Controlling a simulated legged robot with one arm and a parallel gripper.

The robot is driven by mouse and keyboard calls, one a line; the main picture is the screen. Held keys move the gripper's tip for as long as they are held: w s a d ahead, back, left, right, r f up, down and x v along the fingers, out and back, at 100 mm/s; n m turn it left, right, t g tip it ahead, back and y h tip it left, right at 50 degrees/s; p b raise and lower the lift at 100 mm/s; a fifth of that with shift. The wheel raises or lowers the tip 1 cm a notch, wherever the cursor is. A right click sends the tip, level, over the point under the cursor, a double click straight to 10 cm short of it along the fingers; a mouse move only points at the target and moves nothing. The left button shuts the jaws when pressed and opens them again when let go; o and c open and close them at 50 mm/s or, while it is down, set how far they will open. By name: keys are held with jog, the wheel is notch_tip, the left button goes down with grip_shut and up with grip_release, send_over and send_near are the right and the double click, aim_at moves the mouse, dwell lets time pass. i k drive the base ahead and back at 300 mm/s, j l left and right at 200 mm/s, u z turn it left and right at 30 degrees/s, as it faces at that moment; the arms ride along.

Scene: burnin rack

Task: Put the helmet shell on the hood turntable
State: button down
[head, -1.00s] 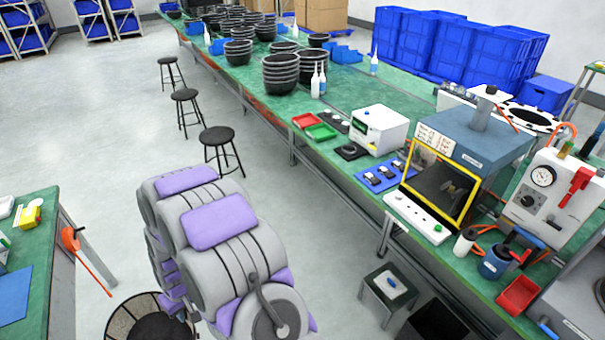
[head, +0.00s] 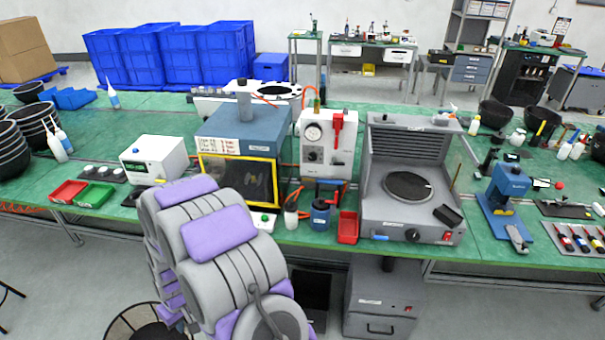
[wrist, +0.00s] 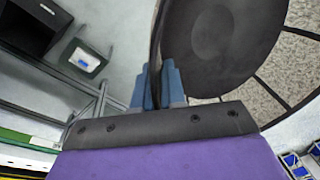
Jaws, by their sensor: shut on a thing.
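My gripper (wrist: 156,88) is shut on the rim of a black helmet shell (wrist: 222,42). In the wrist view its blue fingers pinch the shell's thin edge, and the dark rounded body fills the upper middle. In the head view part of the black shell (head: 160,332) shows at the bottom left, beside my arm; my arm hides the fingers there. The hood turntable (head: 407,186) is a dark round disc inside the open grey hood (head: 373,165) on the green bench, right of centre. The disc looks bare. The shell is well apart from it, lower and to the left.
Left of the hood stand a gauge box (head: 327,150), a blue bottle (head: 320,213) and a red tray (head: 348,227). A black block (head: 447,215) sits at the hood's front right. A blue press (head: 507,190) stands right. A grey cabinet (head: 383,300) is below the hood.

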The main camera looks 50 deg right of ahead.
aim_at(406, 184)
jog(key=z, duration=1.65)
jog(key=k+l+z, duration=0.1)
jog(key=l, duration=0.55)
jog(key=k+l+z, duration=0.1)
jog(key=l, duration=0.5)
jog(key=k+l+z, duration=0.1)
jog(key=l, duration=0.55)
